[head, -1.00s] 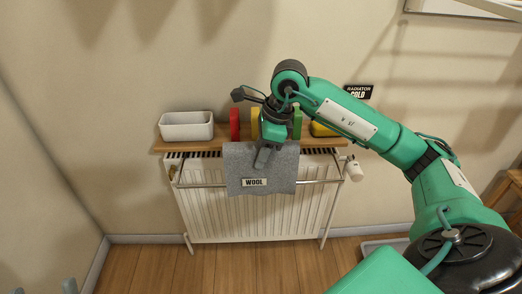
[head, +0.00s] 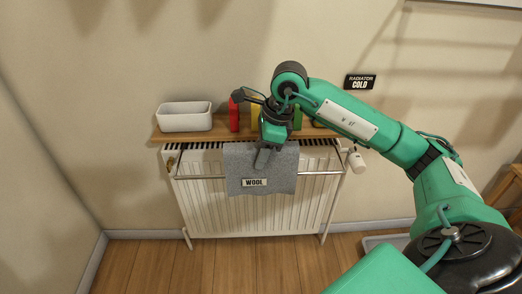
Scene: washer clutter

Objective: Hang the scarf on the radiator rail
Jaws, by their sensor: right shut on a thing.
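The grey scarf (head: 238,168) with a "WOOL" label hangs down at the front of the white radiator (head: 210,210), in front of the metal rail (head: 318,174). The rail shows on both sides of the scarf. My right gripper (head: 264,160) points down and is shut on the scarf near its upper middle. The fingers hide part of the cloth. I cannot tell whether the scarf's back side passes over and behind the rail. My left gripper is not in view.
A wooden shelf (head: 222,136) above the radiator carries a white bin (head: 185,117), a red item (head: 234,117) and other items partly behind my right arm. A white valve (head: 357,162) sits at the radiator's right end. A "RADIATOR COLD" sign (head: 360,82) is on the wall.

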